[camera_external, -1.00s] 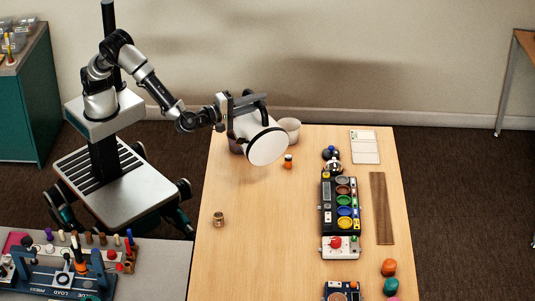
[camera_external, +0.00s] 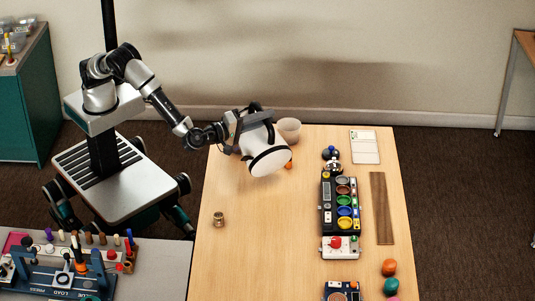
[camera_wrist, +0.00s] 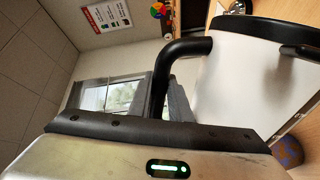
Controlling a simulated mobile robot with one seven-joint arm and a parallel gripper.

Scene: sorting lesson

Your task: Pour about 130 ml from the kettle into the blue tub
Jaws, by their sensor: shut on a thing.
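The kettle (camera_external: 262,140) is a white vessel with a black handle, tilted over the far left part of the table in the outside view. Its broad pale end faces the camera. My gripper (camera_external: 236,125) is shut on its handle. In the wrist view the black handle (camera_wrist: 178,55) runs from the jaws to the white kettle body (camera_wrist: 250,85). I cannot make out a blue tub for certain; the kettle hides part of the table. No stream of liquid is visible.
A pale bowl (camera_external: 289,129) stands just behind the kettle. A small orange item (camera_external: 289,165) is partly hidden by it. A rack of coloured pots (camera_external: 343,203) and a wooden strip (camera_external: 381,208) lie to the right. A small brass pot (camera_external: 218,218) stands front left, with clear table around it.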

